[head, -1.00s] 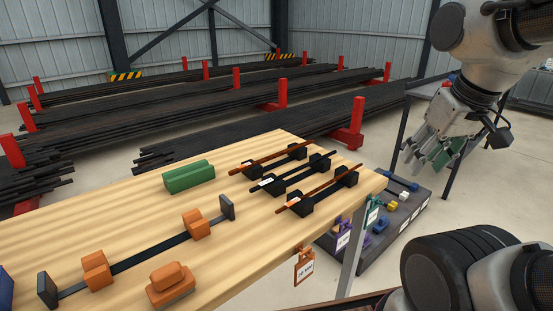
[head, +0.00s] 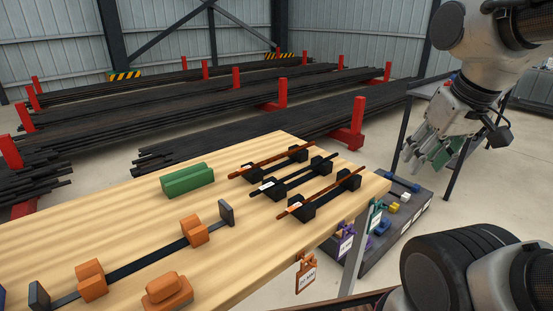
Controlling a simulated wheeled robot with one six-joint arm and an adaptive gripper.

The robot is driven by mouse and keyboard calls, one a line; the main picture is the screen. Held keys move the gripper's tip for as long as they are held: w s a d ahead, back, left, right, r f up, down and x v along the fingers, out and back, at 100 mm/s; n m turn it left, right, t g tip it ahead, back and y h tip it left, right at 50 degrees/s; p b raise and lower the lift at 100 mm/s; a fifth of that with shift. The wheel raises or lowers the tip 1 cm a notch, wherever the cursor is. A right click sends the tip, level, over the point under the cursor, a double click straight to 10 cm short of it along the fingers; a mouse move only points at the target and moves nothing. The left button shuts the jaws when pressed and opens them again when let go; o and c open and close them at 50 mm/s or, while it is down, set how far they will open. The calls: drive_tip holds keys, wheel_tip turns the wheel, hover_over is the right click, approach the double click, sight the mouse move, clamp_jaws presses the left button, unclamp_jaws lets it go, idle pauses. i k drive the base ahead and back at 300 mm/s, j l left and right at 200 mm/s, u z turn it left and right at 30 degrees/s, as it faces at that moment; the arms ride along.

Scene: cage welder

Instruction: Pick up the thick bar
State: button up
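Three bars lie on pairs of black blocks at the right end of the wooden table (head: 120,221). The far bar (head: 268,161) and the near bar (head: 325,191) are reddish brown; the middle bar (head: 295,178) is black. Each has a small pale label near its left end. I cannot tell for sure which is the thick bar. My gripper (head: 434,150) hangs at the upper right, beyond the table's right end and well apart from the bars.
A green block (head: 187,179) and orange blocks (head: 194,230) along a dark rail stand on the table. A dark low tray (head: 405,224) with small coloured parts is right of the table. Dark bar stock on red-posted racks lies behind.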

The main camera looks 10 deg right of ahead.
sight(241, 171)
drive_tip(key=i+l+u, duration=0.2)
drive_tip(key=l+u, duration=0.15)
drive_tip(key=l, duration=0.25)
drive_tip(key=i+l+u, duration=0.1)
drive_tip(key=l+u, duration=0.2)
drive_tip(key=l, duration=0.35)
drive_tip(key=l+u, duration=0.35)
drive_tip(key=l, duration=0.3)
